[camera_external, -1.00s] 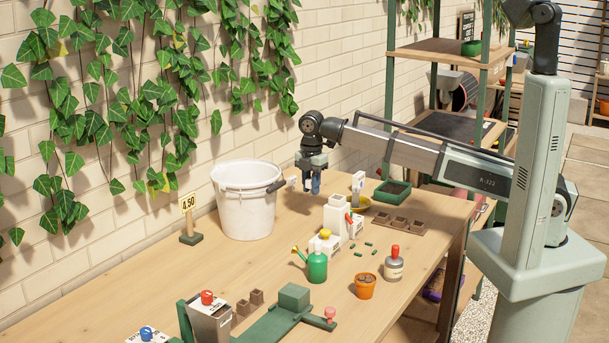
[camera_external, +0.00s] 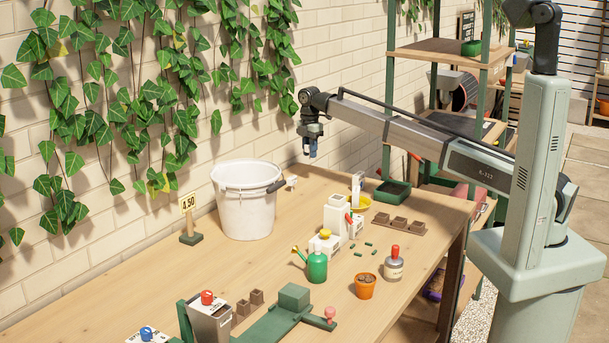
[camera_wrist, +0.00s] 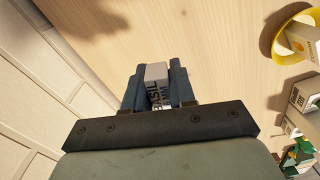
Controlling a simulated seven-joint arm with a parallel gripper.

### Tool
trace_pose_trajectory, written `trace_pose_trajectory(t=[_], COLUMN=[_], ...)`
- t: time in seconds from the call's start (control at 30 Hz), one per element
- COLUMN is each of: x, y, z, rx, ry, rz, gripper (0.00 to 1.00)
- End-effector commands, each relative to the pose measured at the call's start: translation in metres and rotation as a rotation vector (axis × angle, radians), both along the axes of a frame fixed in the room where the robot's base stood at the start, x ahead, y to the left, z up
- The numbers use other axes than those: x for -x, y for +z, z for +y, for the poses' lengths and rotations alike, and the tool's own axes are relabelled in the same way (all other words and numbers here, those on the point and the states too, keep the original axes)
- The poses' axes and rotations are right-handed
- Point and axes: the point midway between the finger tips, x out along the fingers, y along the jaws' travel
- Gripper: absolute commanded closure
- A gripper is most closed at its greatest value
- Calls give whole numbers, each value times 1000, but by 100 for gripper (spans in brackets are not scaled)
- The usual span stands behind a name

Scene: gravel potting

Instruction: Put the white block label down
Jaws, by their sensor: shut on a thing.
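My gripper (camera_external: 310,154) is raised above the back of the table, near the brick wall and right of the white bucket. In the wrist view its two blue fingers (camera_wrist: 158,85) are shut on a white block label (camera_wrist: 157,72) with dark lettering that reads BASIL. The label sits between the fingertips, with bare wood behind it. In the external view I cannot make out the label between the fingers. A yellow saucer (camera_wrist: 275,45) with a white upright piece (camera_wrist: 306,34) in it is at the wrist view's upper right; the saucer also shows in the external view (camera_external: 364,205).
The table's left-middle is fairly clear.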

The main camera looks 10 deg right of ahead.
Motion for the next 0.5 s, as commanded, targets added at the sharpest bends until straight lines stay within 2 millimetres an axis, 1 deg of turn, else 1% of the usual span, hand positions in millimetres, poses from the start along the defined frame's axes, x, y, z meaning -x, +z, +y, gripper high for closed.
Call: trace_pose_trajectory(t=[0.03,0.07,0.2,0.37,0.5], x=[-12,-14,-13,-13,-13], y=[2,3,2,1,-9], z=[9,11,11,11,11], rx=[-2,-3,-8,-10,-10], ry=[40,66,168,232,247], rz=[-2,-4,-9,-11,-10], gripper=[100,100,100,100,100])
